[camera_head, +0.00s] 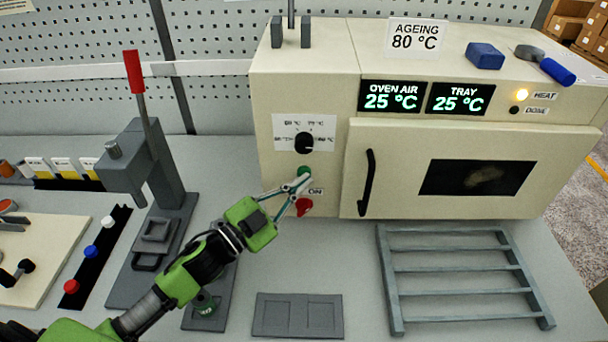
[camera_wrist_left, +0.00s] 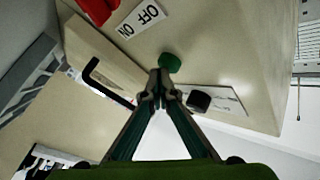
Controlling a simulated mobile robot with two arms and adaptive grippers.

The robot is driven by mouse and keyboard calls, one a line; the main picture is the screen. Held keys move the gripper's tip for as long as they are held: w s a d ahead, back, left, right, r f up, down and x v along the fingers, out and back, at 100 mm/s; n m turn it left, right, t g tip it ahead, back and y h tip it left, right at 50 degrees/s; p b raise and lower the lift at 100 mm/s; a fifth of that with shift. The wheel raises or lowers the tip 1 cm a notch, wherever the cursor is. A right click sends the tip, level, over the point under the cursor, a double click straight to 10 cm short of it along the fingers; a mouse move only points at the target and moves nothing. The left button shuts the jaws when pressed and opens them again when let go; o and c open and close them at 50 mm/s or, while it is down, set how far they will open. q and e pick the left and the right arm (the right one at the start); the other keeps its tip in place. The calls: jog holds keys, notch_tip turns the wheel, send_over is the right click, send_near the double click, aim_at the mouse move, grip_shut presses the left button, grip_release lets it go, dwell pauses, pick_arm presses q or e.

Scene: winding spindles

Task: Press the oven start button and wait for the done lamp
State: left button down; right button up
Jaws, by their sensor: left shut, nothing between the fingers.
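The cream oven (camera_head: 330,80) stands at the back of the bench with its door (camera_head: 400,160) closed. The green start button (camera_head: 304,172) is on its front, below the black dial. My left gripper (camera_head: 305,181) is shut and empty, its tips at or just in front of the button; contact cannot be told. The wrist view shows the green button (camera_wrist_left: 170,63) just beyond the fingertips (camera_wrist_left: 160,82). My right gripper is not in view.
A red switch (camera_head: 304,206) marked ON sits just below the button. The black door handle (camera_head: 368,182) stands out to the right. A grey rack (camera_head: 460,270) lies in front of the oven, and a lever press (camera_head: 150,170) stands left of my arm.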

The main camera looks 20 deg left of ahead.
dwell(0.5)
pick_arm(q)
jog(key=shift+s+d, duration=0.2)
jog(key=shift+s, duration=0.55)
jog(key=s, duration=0.2)
jog(key=s+d+p, duration=0.1)
jog(key=s, duration=0.1)
jog(key=shift+s+d, duration=0.2)
jog(key=shift+s, duration=0.2)
dwell(0.4)
